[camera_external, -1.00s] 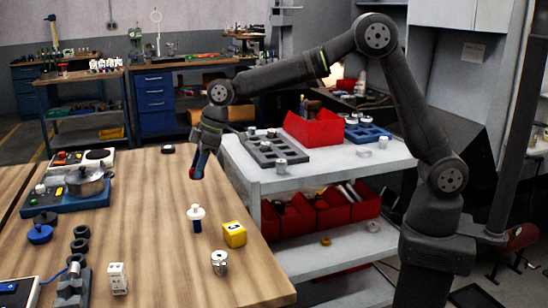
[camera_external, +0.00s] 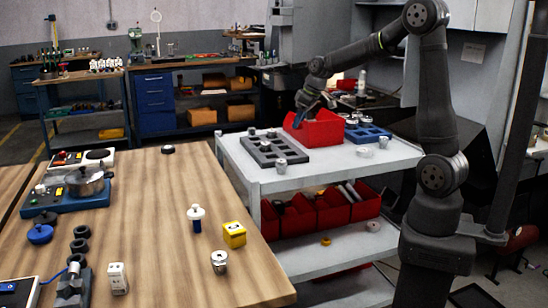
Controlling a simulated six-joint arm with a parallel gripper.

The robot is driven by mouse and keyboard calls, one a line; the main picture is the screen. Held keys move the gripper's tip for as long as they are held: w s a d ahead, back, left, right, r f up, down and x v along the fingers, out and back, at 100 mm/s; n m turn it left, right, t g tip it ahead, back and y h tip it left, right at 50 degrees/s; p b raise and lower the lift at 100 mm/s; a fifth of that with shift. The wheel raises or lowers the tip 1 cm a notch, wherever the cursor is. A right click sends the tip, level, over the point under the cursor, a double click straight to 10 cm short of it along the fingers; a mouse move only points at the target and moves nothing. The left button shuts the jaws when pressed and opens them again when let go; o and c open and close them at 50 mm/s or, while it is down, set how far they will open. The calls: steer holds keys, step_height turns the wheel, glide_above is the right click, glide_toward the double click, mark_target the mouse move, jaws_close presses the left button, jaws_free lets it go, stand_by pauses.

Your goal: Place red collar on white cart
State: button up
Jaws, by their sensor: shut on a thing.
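The white cart (camera_external: 238,156) stands right of the wooden table, with its top shelf in full view. My gripper (camera_external: 301,112) is over the cart's top, at the left end of a red bin (camera_external: 322,130), pointing down. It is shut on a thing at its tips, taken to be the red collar. The collar cannot be told apart from the red bin behind it. I cannot tell whether the collar touches the bin or the shelf.
The cart top also bears a dark tray (camera_external: 268,150), a blue tray (camera_external: 368,133) and several small metal parts. Bare shelf lies toward the front. The table holds a yellow cube (camera_external: 234,234), a white-and-blue piece (camera_external: 196,217) and a metal cylinder (camera_external: 219,262).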

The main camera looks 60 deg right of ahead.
steer(key=s+d+m+h, duration=0.1)
steer(key=s+d+m, duration=0.1)
steer(key=s+d, duration=0.6)
steer(key=s+d+m+h, duration=0.1)
steer(key=s+d+m, duration=0.3)
steer(key=s, duration=0.6)
steer(key=n, duration=0.1)
glide_above(323, 154)
steer(key=s, duration=0.2)
steer(key=f, duration=0.7)
steer(key=shift+w+a+f, duration=0.2)
steer(key=shift+w+f, duration=0.15)
steer(key=shift+f, duration=1.95)
steer(key=shift+f, duration=0.1)
steer(key=o, duration=1.1)
